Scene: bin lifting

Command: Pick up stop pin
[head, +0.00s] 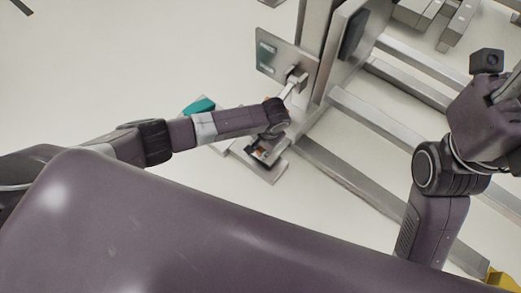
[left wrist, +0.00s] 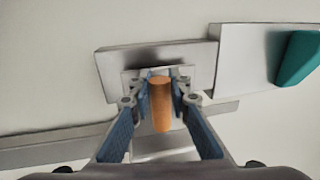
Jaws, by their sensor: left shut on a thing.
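The stop pin (left wrist: 161,108) is an orange cylinder in the middle of the left wrist view. My left gripper (left wrist: 162,82) is shut on it, with one blue-padded finger on each side. Behind the pin is a grey metal block (left wrist: 110,70); I cannot tell whether the pin is clear of it. In the head view my left gripper (head: 262,151) is small and partly hidden by its own wrist, above the grey metal fixture (head: 268,175). My right arm is at the right edge of the head view; its fingers cannot be made out.
A teal piece (head: 199,106) lies beside the fixture, and it also shows in the left wrist view (left wrist: 298,58). A metal post with a plate (head: 285,58) stands close to my left wrist. Metal rails (head: 350,165) run to the right.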

